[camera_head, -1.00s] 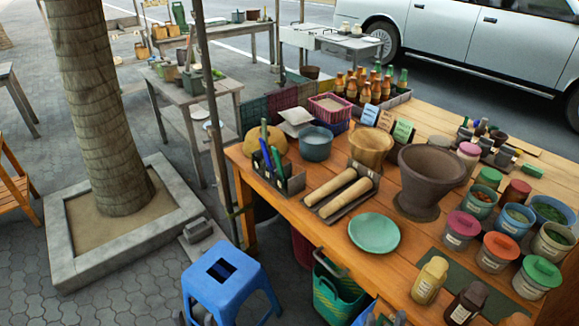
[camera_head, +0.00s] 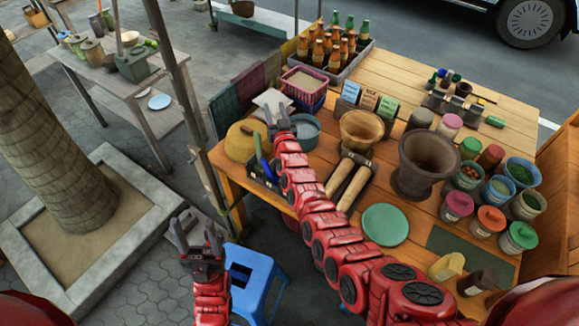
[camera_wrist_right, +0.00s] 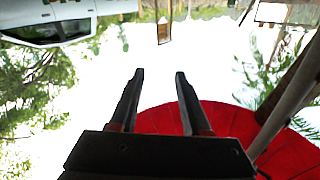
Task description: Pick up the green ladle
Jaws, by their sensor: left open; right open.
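A dark utensil caddy (camera_head: 262,184) stands at the table's left edge in the head view. Blue handles (camera_head: 265,165) stick up from it. My right gripper (camera_head: 276,112) is raised and open, seen in front of the area just behind the caddy, by a grey-blue pot. Its open, empty fingers (camera_wrist_right: 158,92) show in the right wrist view against a bright background. My left gripper (camera_head: 194,228) is open and empty, left of the table, above the paving.
Two wooden pestles (camera_head: 348,182), a green plate (camera_head: 385,225), a wooden mortar (camera_head: 362,132) and a dark clay mortar (camera_head: 428,163) stand right of my right arm. A blue stool (camera_head: 255,275) is below. A metal pole (camera_head: 180,75) rises left of the table. A red canopy (camera_wrist_right: 240,125) shows in the wrist view.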

